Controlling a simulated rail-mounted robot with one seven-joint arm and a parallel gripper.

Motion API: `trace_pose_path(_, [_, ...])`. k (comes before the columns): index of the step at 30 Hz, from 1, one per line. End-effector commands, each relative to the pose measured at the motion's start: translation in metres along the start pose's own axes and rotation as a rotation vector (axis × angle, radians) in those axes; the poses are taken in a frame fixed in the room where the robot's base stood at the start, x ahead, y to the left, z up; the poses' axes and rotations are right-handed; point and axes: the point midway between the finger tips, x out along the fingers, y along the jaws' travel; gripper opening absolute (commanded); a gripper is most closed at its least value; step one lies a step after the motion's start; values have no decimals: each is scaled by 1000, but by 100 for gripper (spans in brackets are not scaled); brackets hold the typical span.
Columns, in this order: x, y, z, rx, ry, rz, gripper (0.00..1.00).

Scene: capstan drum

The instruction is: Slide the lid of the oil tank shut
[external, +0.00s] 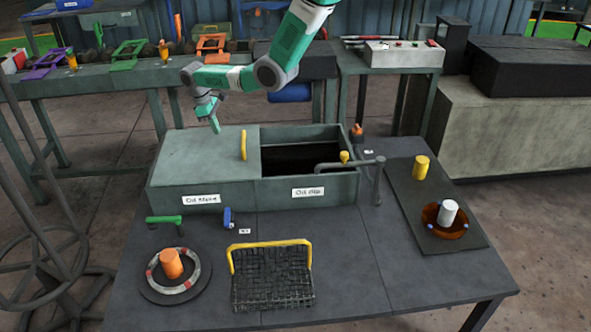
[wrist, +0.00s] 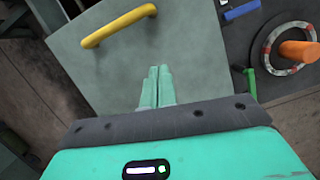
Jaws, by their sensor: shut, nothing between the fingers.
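The oil tank (external: 345,190) is a grey-green rectangular box on the dark table, with labels on its front. Its flat lid (external: 185,160) covers the left part, and the right part is open with a dark inside. A yellow handle (external: 243,145) stands near the lid's right edge; it also shows in the wrist view (wrist: 118,25). My gripper (external: 215,128) is over the lid, left of the handle and apart from it. In the wrist view my gripper (wrist: 157,75) has its two fingers together with nothing between them. I cannot tell whether the fingertips touch the lid.
A grey pipe (external: 378,180) with a yellow knob rises at the tank's right end and reaches over the opening. In front are a wire basket (external: 272,278), a round plate with an orange peg (external: 171,263) and a green lever (external: 165,219). A tray (external: 405,190) lies to the right.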

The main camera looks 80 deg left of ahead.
Motion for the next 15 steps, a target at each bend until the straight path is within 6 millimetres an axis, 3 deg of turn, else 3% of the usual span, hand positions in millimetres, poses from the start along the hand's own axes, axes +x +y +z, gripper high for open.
trace_pose_path(5, [11,1,0,3,1,0,0])
trace_pose_path(15, [85,2,-1,5,2,0,0])
